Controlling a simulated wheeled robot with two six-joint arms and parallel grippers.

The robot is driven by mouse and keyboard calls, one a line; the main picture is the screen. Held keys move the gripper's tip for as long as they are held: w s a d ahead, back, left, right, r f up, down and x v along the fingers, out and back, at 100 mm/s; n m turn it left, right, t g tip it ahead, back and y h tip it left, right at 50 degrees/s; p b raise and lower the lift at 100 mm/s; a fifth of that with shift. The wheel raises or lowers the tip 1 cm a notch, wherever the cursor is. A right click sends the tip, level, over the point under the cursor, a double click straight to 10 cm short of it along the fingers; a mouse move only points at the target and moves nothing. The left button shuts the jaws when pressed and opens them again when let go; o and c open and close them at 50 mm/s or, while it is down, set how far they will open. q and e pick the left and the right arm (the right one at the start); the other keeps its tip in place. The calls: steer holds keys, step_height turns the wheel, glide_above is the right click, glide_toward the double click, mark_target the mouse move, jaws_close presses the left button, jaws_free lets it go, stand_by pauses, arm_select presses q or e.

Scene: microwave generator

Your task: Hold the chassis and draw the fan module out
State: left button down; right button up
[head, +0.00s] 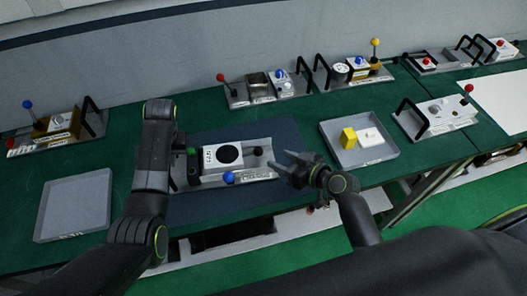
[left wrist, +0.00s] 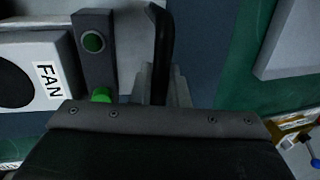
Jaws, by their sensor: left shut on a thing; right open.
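The chassis (head: 247,177) is a grey metal tray on a dark mat in the middle of the bench. The fan module (head: 212,165), a white box with a round black fan face, sits in it; its FAN label shows in the left wrist view (left wrist: 48,82). My left gripper (left wrist: 163,80) is shut on the black handle (left wrist: 161,30) at the chassis's left end. My left arm hides most of that end in the head view. My right gripper (head: 283,161) is open and empty, just right of the chassis, beside its black knob (head: 258,151).
A blue ball knob (head: 229,178) sits at the chassis's front edge. An empty grey tray (head: 73,207) lies at left; another tray (head: 372,155) at right holds a yellow block and a white part. Several other units with handles stand along the back and right.

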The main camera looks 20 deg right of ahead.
mark_target(262, 152)
steer(key=x, duration=0.8)
steer(key=shift+w+a+f, duration=0.1)
steer(key=shift+a, duration=0.05)
